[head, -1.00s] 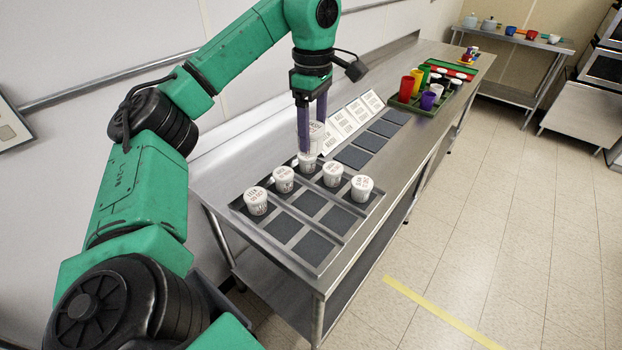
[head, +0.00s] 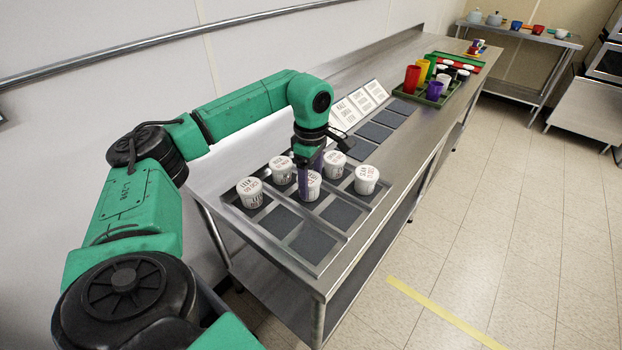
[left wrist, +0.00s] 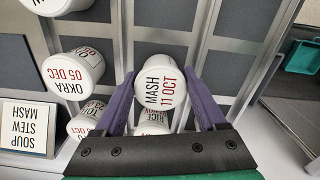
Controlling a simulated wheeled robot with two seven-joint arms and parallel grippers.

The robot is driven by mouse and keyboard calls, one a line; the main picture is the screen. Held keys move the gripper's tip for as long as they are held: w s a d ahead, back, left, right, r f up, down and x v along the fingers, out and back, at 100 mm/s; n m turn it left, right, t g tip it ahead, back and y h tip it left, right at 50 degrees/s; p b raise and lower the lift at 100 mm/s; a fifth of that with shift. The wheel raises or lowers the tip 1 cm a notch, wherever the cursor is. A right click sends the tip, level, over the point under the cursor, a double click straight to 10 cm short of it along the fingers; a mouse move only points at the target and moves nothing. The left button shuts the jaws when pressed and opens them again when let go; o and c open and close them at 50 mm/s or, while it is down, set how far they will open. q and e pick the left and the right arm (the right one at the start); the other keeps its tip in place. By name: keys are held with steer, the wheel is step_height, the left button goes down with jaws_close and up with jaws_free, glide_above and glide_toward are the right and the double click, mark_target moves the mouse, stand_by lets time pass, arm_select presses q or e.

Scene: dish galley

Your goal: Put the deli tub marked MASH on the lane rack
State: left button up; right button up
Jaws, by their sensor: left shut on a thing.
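The white deli tub marked MASH, 11 OCT, (left wrist: 160,83) is between the purple fingers of my left gripper (left wrist: 165,110) in the left wrist view. My left gripper (head: 310,180) is shut on this tub (head: 312,188) in the head view. The tub is upright over the middle part of the lane rack (head: 352,238); I cannot tell whether it touches the rack floor. A tub marked OKRA, 05 DEC, (left wrist: 75,77) stands beside it. A tub that seems to read RICE (left wrist: 152,128) is partly hidden behind the gripper. My right gripper is not in view.
Other white tubs stand on the rack at left (head: 250,192) and right (head: 366,180). The front cells (head: 311,243) are empty. Folded label cards (head: 358,105) and dark mats (head: 373,131) lie beyond. A green tray (head: 433,98) with coloured cups is farther back.

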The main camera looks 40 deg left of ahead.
mark_target(312, 178)
arm_select(q)
steer(key=shift+w+a+f, duration=0.1)
steer(key=shift+w+f, duration=0.05)
steer(key=shift+f, duration=0.1)
steer(key=o, duration=1.3)
steer(key=shift+o, duration=0.5)
steer(key=shift+r, duration=0.1)
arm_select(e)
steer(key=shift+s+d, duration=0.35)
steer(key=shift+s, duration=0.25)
arm_select(q)
steer(key=shift+r, duration=0.3)
step_height(312, 178, up, 8)
steer(key=shift+r+b, duration=0.25)
steer(key=shift+b, duration=0.05)
step_height(312, 178, up, 3)
steer(key=shift+p, duration=0.6)
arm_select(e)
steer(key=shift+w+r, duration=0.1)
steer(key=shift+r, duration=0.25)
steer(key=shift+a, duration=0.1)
